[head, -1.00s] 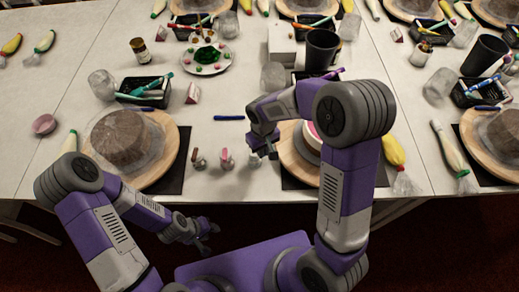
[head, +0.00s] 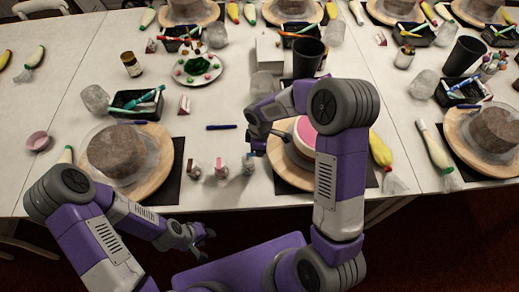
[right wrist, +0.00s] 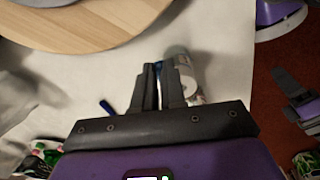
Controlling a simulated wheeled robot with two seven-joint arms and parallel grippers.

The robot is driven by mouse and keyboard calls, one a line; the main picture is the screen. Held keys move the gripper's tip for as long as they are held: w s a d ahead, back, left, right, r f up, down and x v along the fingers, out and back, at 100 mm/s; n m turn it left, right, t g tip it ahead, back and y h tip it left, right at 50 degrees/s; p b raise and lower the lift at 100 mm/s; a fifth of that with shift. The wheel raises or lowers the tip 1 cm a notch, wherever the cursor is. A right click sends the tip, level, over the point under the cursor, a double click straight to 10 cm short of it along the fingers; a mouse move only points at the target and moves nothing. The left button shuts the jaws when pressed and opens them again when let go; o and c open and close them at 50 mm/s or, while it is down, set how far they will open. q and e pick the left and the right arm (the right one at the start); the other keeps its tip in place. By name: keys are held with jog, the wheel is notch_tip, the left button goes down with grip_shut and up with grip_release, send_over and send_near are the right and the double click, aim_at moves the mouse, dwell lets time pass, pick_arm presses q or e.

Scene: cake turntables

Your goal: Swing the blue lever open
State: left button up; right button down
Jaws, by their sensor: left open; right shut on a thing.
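Three small upright fittings stand in a row near the table's front edge in the head view. The rightmost fitting (head: 248,165) is just below my right gripper (head: 258,143). In the right wrist view my right gripper (right wrist: 161,82) has its fingers close together. A thin blue sliver, likely the blue lever (right wrist: 158,84), shows between them; most of it is hidden. A pale cylindrical body (right wrist: 187,80) is beside the fingers. My left gripper (head: 203,240) is open and empty, in front of the table edge and low.
A pink-topped cake on a wooden turntable (head: 276,152) is right of the fittings, partly behind my right arm. A brown cake (head: 115,150) is at left. A blue pen (head: 221,127) lies behind the fittings. The table between is mostly clear.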

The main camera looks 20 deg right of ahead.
jog(key=shift+w+n+p, duration=0.3)
jog(key=shift+n, duration=0.4)
jog(key=c, duration=1.2)
grip_release()
notch_tip(320, 180, up, 8)
jog(key=shift+f+p, duration=0.2)
jog(key=shift+p, duration=0.45)
